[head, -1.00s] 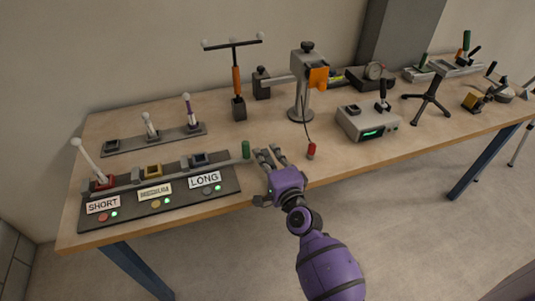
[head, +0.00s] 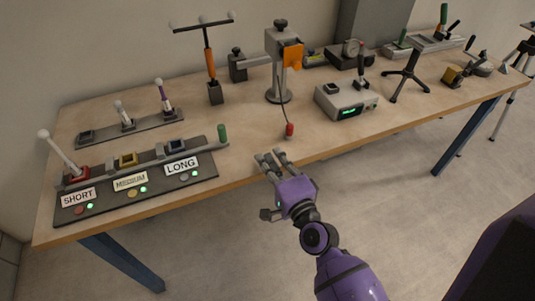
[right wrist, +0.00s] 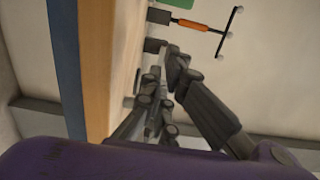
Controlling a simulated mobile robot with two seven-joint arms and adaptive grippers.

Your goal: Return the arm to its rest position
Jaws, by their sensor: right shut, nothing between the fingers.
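My right gripper (head: 272,163), on a purple arm, is at the front edge of the wooden table (head: 250,135), to the right of the switch panel. Its fingers are shut and hold nothing. In the right wrist view the gripper's dark fingers (right wrist: 155,90) show beside the table's edge (right wrist: 97,70). My left gripper does not show in either view.
A red-tipped piece (head: 289,130) is close behind the gripper. A grey stand (head: 279,75) and a meter box (head: 345,102) are farther back. Open floor lies in front.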

